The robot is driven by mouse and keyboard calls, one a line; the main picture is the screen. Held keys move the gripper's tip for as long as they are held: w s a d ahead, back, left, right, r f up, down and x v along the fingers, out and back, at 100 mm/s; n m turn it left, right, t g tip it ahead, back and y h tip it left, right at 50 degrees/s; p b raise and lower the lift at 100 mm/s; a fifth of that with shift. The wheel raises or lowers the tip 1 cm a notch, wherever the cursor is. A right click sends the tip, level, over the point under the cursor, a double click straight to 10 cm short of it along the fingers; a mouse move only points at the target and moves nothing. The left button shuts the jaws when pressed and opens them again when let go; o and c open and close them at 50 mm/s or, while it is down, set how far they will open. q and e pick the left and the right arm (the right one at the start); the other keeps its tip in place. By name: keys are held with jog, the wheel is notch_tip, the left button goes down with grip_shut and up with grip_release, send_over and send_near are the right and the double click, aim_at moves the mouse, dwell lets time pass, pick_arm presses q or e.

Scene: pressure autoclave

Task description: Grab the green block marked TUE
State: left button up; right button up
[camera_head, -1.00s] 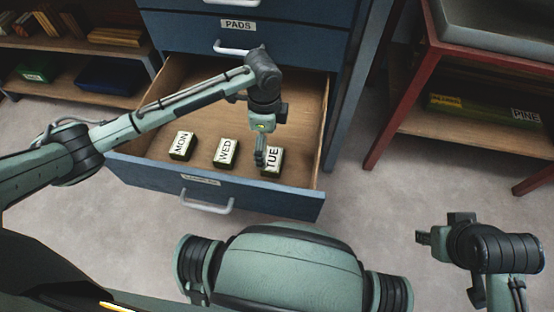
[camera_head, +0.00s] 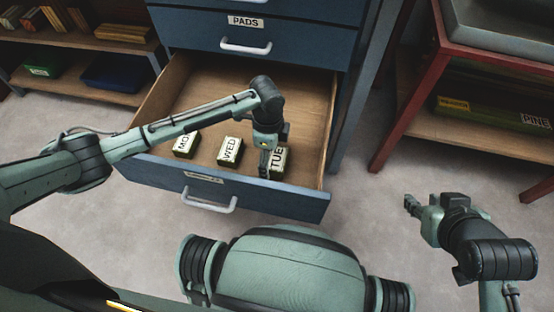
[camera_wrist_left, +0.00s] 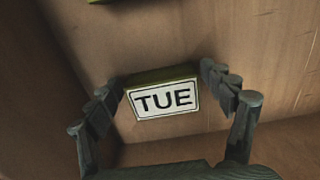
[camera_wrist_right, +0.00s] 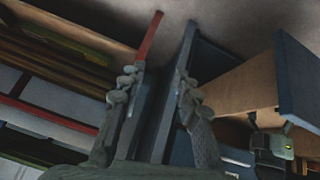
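The green block marked TUE (camera_head: 281,161) lies in the open drawer (camera_head: 150,168), at the right end of a row of blocks. Its white label faces up. My left gripper (camera_head: 266,163) points down into the drawer at the block's left edge and partly covers it. In the left wrist view the TUE block (camera_wrist_left: 163,97) sits between the spread fingers (camera_wrist_left: 165,105), with gaps on both sides. My right gripper (camera_head: 412,204) is outside the drawer to the right. The right wrist view shows its fingers (camera_wrist_right: 155,90) apart with nothing between them.
The WED block (camera_head: 230,151) and the MON block (camera_head: 186,145) lie to the left in the same drawer. The closed PADS drawer (camera_head: 300,45) is above. A red-framed table (camera_head: 405,120) stands to the right. The drawer's back is empty.

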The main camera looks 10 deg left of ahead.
pick_arm(q)
jog(key=c, duration=0.8)
jog(key=shift+r, duration=0.1)
